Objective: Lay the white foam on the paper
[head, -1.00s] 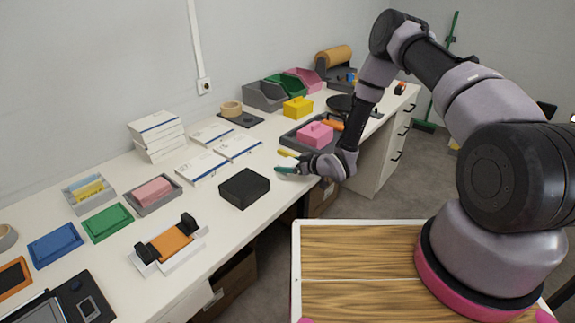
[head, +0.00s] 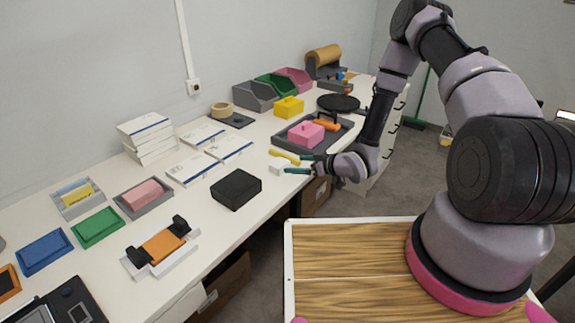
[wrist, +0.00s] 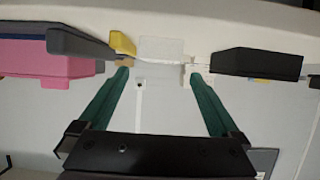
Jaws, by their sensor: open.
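A small white block (head: 276,168), which looks like the white foam, rests on the white table at my gripper's fingertips. In the wrist view a pale block (wrist: 160,48) shows ahead of the fingers, between their lines. My gripper (head: 293,164) has teal fingers spread apart with nothing between them; it also shows in the wrist view (wrist: 160,72). Flat white packs with blue edging (head: 194,169) lie farther left, and a brown roll (head: 323,57) stands at the back; I cannot tell which is the paper.
A yellow piece (head: 284,156) lies beside the white block. A black box (head: 236,188) is to its left. A dark tray (head: 346,131) with a pink box (head: 306,133) is to its right. A white stack (head: 147,132) stands near the wall.

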